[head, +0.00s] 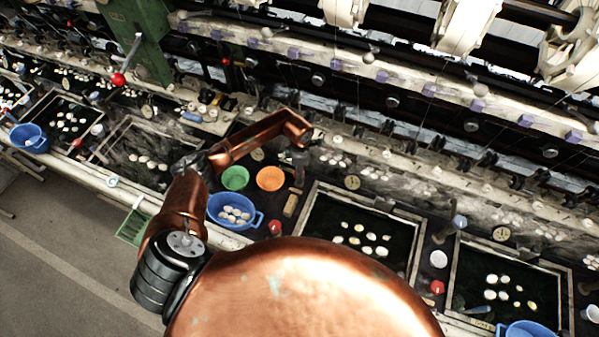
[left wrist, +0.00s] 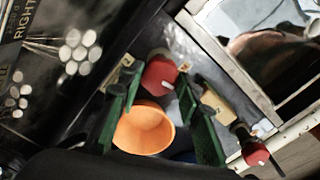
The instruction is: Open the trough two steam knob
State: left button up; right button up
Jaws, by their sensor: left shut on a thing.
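In the left wrist view a red steam knob (left wrist: 159,72) with a white mark on its rim sits between the green fingers of my left gripper (left wrist: 158,80). The gripper is shut on it. In the head view my left gripper (head: 300,160) reaches down beside the orange bowl, left of the upper corner of a dark trough (head: 310,212); the held knob is hidden there. A second red knob (head: 275,227) stands at the front edge and also shows in the left wrist view (left wrist: 255,153). My right gripper is in neither view.
An orange bowl (head: 270,178), a green bowl (head: 235,178) and a blue basin of cocoons (head: 250,222) crowd the near side. A wooden block (head: 291,205) lies between the two knobs. Another trough (head: 500,262) and red knob (head: 437,287) are at right.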

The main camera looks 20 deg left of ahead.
pick_arm(q)
jog(key=n+b, duration=0.1)
jog(key=n, duration=0.2)
jog(key=shift+n, duration=0.4)
jog(key=n, duration=0.3)
jog(key=shift+n+b, duration=0.3)
jog(key=shift+b, duration=0.1)
jog(key=n, duration=0.3)
jog(key=shift+n, duration=2.4)
jog(key=o, duration=1.2)
jog(key=shift+c, duration=0.2)
jog(key=shift+r, duration=0.1)
